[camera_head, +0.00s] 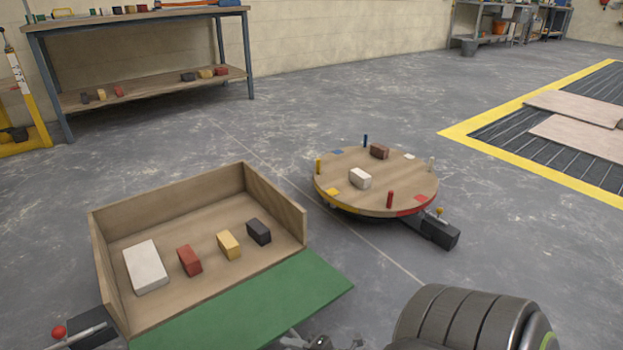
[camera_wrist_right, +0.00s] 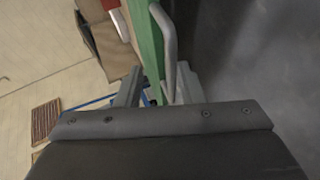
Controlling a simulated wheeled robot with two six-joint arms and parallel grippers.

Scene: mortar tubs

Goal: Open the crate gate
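The wooden crate (camera_head: 172,192) stands on the floor at the lower left in the head view. Its green gate (camera_head: 255,305) slopes outward from the open front side; I cannot tell whether it touches the floor. In the right wrist view the green gate (camera_wrist_right: 146,38) shows as a narrow strip with a grey bar handle (camera_wrist_right: 171,45) beside it. My right gripper (camera_wrist_right: 157,90) has its fingers apart, near the handle's lower end; whether they touch it is unclear. A gripper (camera_head: 322,343) shows partly at the bottom edge in the head view. My left gripper is not visible.
Inside the crate are a white block (camera_head: 145,267), a red block (camera_head: 189,260), a yellow block (camera_head: 229,244) and a dark block (camera_head: 259,231). A red-knobbed lever (camera_head: 59,331) is at lower left. A round turntable (camera_head: 345,195) stands right of the crate, with clear floor between.

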